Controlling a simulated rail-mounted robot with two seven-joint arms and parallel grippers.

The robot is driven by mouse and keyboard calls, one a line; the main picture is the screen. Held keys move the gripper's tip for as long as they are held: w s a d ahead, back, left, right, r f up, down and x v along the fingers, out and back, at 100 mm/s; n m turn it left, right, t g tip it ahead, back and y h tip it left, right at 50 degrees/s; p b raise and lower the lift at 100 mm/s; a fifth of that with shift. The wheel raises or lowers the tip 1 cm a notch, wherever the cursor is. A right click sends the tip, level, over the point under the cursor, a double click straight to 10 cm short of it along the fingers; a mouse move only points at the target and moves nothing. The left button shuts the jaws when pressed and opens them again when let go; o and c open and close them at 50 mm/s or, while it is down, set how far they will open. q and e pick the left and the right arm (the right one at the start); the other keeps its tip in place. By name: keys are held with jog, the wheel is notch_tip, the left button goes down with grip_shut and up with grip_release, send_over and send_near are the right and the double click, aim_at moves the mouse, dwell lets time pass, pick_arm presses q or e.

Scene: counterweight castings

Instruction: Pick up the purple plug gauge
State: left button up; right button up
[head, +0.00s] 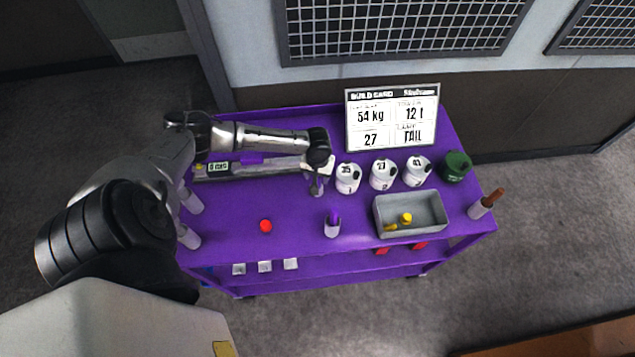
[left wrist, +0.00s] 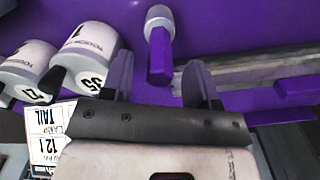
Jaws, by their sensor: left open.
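The purple plug gauge (head: 334,218) stands near the front middle of the purple cart top, with a purple handle above a pale grey cylindrical part. In the left wrist view the plug gauge (left wrist: 160,56) lies beyond the fingertips, its handle pointing toward the gap between them. My left gripper (head: 317,186) reaches in from the left and hangs over the cart, behind the plug gauge and apart from it. In the left wrist view the left gripper (left wrist: 162,82) has its two dark fingers spread with nothing between them. My right gripper is not in view.
Numbered white weights (head: 348,178) and a green one (head: 455,167) stand right of the gripper. A grey tray (head: 446,219) holds yellow pieces. A brown-handled tool (head: 491,199) stands at the right edge. A red button (head: 265,226) is at left. A sign (head: 393,119) stands behind.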

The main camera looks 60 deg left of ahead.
pick_arm(q)
jog(key=shift+f, duration=1.25)
jog(key=c, duration=0.9)
jog(key=shift+r, duration=0.1)
jog(key=shift+c, duration=0.2)
jog(key=shift+r, duration=0.55)
jog(key=r, duration=0.1)
jog(key=d+r, duration=0.1)
jog(key=r, duration=0.1)
jog(key=shift+w+r, duration=0.1)
jog(key=shift+w, duration=0.05)
jog(key=w+d+r+b, duration=0.1)
jog(key=w+d+r, duration=0.2)
jog(key=d+r, duration=0.3)
jog(key=d, duration=0.4)
jog(key=shift+w+r, duration=0.15)
jog(key=shift+r, duration=0.15)
jog(key=shift+d, duration=0.1)
